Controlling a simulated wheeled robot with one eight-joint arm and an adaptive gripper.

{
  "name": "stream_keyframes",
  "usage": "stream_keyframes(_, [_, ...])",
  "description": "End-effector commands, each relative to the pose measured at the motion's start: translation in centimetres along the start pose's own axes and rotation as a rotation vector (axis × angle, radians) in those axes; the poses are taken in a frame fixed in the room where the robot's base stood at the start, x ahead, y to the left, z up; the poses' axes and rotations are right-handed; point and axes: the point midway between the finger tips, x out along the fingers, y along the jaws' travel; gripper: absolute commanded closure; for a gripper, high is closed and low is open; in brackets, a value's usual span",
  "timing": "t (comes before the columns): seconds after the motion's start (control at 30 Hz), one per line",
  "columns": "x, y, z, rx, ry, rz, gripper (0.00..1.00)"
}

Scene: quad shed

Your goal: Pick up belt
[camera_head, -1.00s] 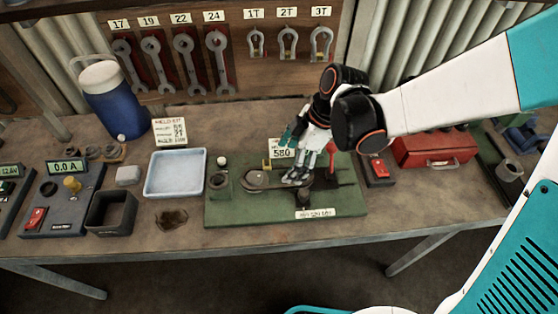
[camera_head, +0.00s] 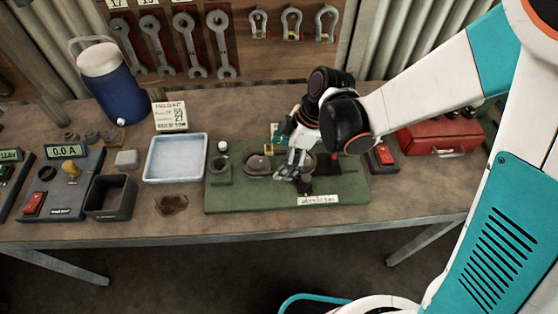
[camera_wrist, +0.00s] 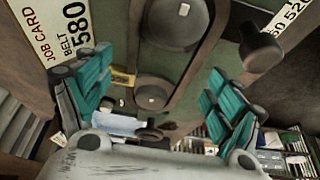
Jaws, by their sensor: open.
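A green board (camera_head: 240,197) lies on the bench and carries round pulleys. In the wrist view two dark round pulleys (camera_wrist: 172,22) show, with a dark band along their sides that may be the belt (camera_wrist: 222,45); I cannot trace it all. A job card (camera_wrist: 65,38) reading "BELT 580" shows at the upper left. My gripper (camera_head: 292,168) points down over the middle of the board and hides part of it. In the wrist view its teal fingers (camera_wrist: 158,95) are spread apart, with a pulley visible between them and nothing held.
A pale blue tray (camera_head: 175,178), a dark open box (camera_head: 110,215) and a meter unit (camera_head: 72,150) stand to the left. A blue jug (camera_head: 112,85) is behind. A red toolbox (camera_head: 440,137) is at the right. A dark brown patch (camera_head: 172,204) lies before the tray.

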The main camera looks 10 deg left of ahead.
Motion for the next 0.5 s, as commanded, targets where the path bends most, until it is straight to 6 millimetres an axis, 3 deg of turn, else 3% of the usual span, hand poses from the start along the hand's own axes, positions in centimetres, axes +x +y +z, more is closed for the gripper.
stream_keyframes(0.5, [0.45, -0.02, 0.20, 0.000, 0.000, 0.000, 0.15])
